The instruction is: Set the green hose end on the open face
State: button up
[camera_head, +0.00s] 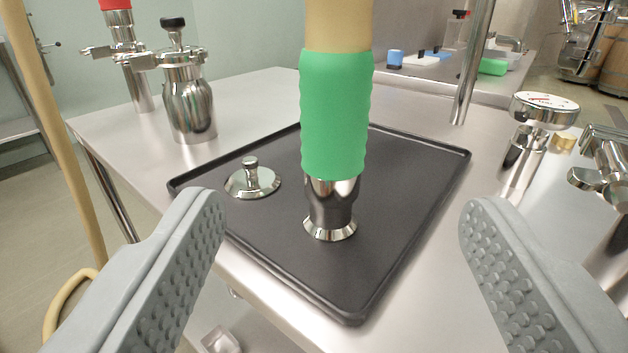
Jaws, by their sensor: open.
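The green hose end (336,115) has a ribbed green sleeve on a tan hose and a steel ferrule with a flared foot. It stands upright, its foot seemingly on the black tray (410,262). My gripper (342,200) is open, with one grey studded finger on each side of the hose end, nearer the camera. Neither finger touches it. I cannot tell which fitting carries the open face; steel fittings stand at the right, one with a round gauge (545,108), and their pipe ends are partly out of frame.
A steel cap with a knob (252,180) lies on the tray left of the hose end. A steel vessel (190,105) and a red-sleeved hose end (128,50) stand at the back left. A steel post (473,70) rises behind the tray. A tan hose (55,130) hangs at the left.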

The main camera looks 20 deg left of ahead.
aim_at(336, 85)
jog(key=x, duration=1.7)
jog(key=shift+r, duration=0.1)
grip_shut()
